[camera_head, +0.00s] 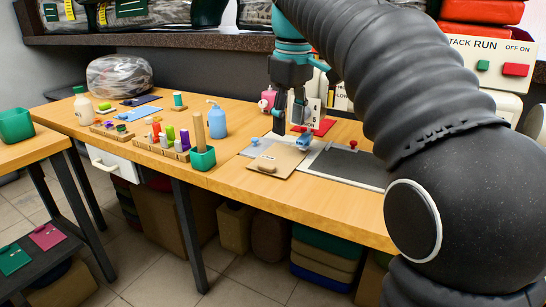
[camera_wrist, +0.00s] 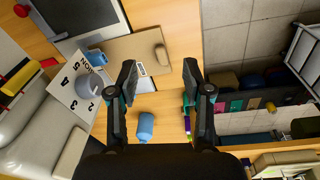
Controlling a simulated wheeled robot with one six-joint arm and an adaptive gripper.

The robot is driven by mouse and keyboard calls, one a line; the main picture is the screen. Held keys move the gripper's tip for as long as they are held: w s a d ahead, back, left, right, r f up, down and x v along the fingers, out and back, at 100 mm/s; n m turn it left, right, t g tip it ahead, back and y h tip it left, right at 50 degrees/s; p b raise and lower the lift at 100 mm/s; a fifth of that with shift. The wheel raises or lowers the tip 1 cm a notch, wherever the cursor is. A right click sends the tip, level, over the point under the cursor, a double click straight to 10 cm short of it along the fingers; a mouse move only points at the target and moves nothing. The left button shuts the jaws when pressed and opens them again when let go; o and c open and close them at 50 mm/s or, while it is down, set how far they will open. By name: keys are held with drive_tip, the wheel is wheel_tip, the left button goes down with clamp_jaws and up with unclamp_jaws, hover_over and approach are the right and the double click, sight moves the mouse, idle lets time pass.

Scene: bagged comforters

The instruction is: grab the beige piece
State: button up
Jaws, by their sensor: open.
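A tan board (camera_head: 284,155) lies flat on the wooden table, with a small oblong beige piece (camera_head: 264,168) on its near part. In the wrist view the beige piece (camera_wrist: 160,53) lies on the tan board (camera_wrist: 130,47), just beyond and between my fingertips in the picture. My gripper (camera_head: 290,122) is open and empty, pointing down above the table behind the board, clear of the beige piece. It also shows in the wrist view (camera_wrist: 160,74), its two fingers spread wide.
A blue piece (camera_head: 304,141) stands by the board's far edge. A dark panel (camera_head: 345,165) with a red knob lies to the right. A blue bottle (camera_head: 217,121) and a green holder (camera_head: 202,158) with a wooden rod stand to the left. The table's front edge is close to the board.

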drive_tip(key=w+a+r+n+g, duration=0.1)
drive_tip(key=w+a+n, duration=0.1)
drive_tip(key=w+a, duration=0.15)
drive_tip(key=b, duration=0.2)
hover_over(269, 165)
drive_tip(key=shift+n, duration=0.3)
drive_tip(key=f, duration=0.8)
drive_tip(key=shift+s+d+f, duration=0.15)
drive_tip(key=shift+d+f, duration=0.1)
drive_tip(key=shift+a+f+b, duration=0.15)
drive_tip(key=shift+f+b, duration=0.15)
drive_tip(key=shift+f, duration=1)
drive_tip(key=shift+a+f+b, duration=0.1)
drive_tip(key=shift+f+b, duration=0.2)
drive_tip(key=shift+f, duration=0.95)
clamp_jaws()
